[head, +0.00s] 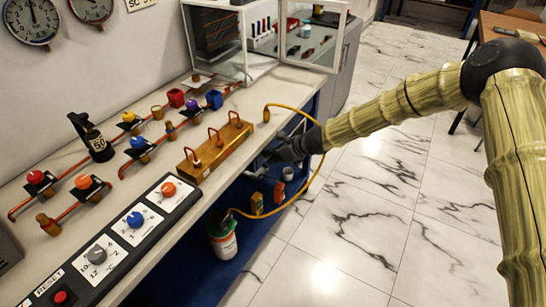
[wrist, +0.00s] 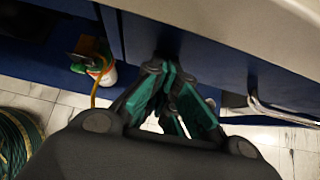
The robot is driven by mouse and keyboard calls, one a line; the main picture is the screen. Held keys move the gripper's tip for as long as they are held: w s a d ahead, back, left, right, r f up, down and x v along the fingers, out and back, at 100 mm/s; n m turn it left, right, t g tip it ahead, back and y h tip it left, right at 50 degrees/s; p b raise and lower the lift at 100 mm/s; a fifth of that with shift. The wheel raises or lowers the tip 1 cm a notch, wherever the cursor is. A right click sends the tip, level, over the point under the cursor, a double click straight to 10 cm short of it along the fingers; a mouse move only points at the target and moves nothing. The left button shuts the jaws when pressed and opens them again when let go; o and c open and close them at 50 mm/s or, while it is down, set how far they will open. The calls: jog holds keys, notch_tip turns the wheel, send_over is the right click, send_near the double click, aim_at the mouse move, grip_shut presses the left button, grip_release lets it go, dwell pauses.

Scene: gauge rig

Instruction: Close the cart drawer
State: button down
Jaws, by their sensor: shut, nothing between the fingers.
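The blue front under the bench top (wrist: 225,65) runs across the upper wrist view. A bright metal bar handle (wrist: 262,108) shows at its right. I take this blue front to be the drawer; how far it stands out is not clear. My gripper (wrist: 172,65) is shut with nothing between its green-padded fingers, and its tips point at the blue front left of the handle. They are close to it; I cannot tell whether they touch. In the head view my gripper (head: 272,154) is at the bench's front edge, below the top, hiding part of the front.
The bench top (head: 215,110) carries a brass block with hooks (head: 214,150), valves and a control panel (head: 125,235). A canister (head: 222,238) stands below. Marble floor (head: 370,200) at right is clear.

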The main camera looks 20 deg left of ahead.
jog(key=shift+s+d+r, duration=0.1)
jog(key=shift+d, duration=0.3)
jog(key=d+f+v, duration=0.1)
jog(key=v, duration=1.1)
jog(key=shift+s+d+f, duration=0.25)
jog(key=shift+s+d, duration=0.05)
jog(key=shift+d, duration=0.1)
jog(key=s+d+f+n+g+h, duration=0.1)
jog(key=s+d+f+n+h, duration=0.25)
jog(key=s+d+f, duration=0.6)
jog(key=s+d+f+n+g+h, duration=0.1)
jog(key=s+d+f+n+h, duration=0.35)
jog(key=s+f, duration=0.85)
jog(key=s+d+f+n, duration=0.1)
jog(key=s+d+n, duration=0.5)
jog(key=s, duration=0.6)
jog(key=s+d+f+n+h+p, duration=0.1)
jog(key=s+d+n, duration=0.5)
jog(key=s+d, duration=0.5)
jog(key=shift+s+d+n+g, duration=0.2)
jog(key=shift+s+n+g, duration=0.2)
jog(key=shift+s, duration=0.25)
